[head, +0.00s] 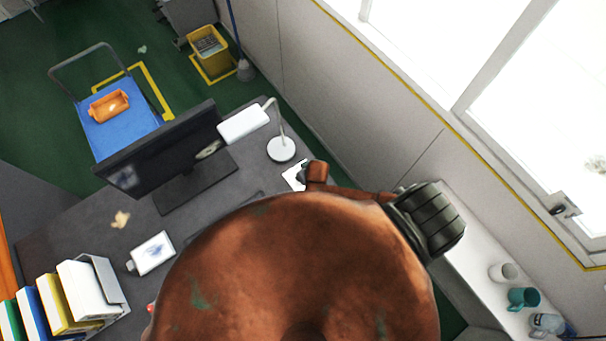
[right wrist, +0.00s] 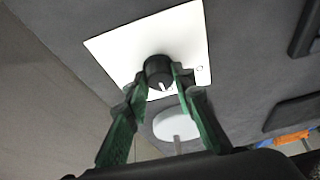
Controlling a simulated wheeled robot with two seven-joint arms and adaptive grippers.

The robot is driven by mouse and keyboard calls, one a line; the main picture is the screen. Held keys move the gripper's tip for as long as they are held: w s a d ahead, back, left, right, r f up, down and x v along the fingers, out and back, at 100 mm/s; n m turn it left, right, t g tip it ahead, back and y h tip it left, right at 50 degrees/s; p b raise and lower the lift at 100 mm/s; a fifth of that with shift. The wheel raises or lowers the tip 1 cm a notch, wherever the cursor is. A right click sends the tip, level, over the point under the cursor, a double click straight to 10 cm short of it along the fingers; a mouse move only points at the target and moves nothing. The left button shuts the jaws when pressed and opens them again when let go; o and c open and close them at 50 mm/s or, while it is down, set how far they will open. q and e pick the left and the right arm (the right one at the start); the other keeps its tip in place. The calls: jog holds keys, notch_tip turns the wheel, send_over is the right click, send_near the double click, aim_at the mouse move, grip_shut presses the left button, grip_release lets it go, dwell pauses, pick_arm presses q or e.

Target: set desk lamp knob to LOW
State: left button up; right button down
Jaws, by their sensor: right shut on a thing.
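The desk lamp (head: 244,122) stands on the grey desk, with its round white base (head: 281,149) near the back edge. That base also shows in the right wrist view (right wrist: 176,124). A white plate (head: 293,176) lies near the lamp base. In the right wrist view, the plate (right wrist: 120,48) carries a black round knob (right wrist: 158,70) with a white pointer line towards the picture's bottom. My right gripper (right wrist: 160,82) is shut on the knob, with a green-backed finger on either side. No LOW lettering is readable. My left gripper is not in view.
A monitor (head: 160,150) stands left of the lamp. Several binders (head: 60,300) and a white box (head: 152,253) are on the desk's left. A ledge with mugs (head: 523,298) runs along the window wall. My own brown body parts hide the desk's front.

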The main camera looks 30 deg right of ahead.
jog(key=shift+w, duration=0.1)
jog(key=c, duration=1.6)
grip_release()
jog(key=v, duration=1.2)
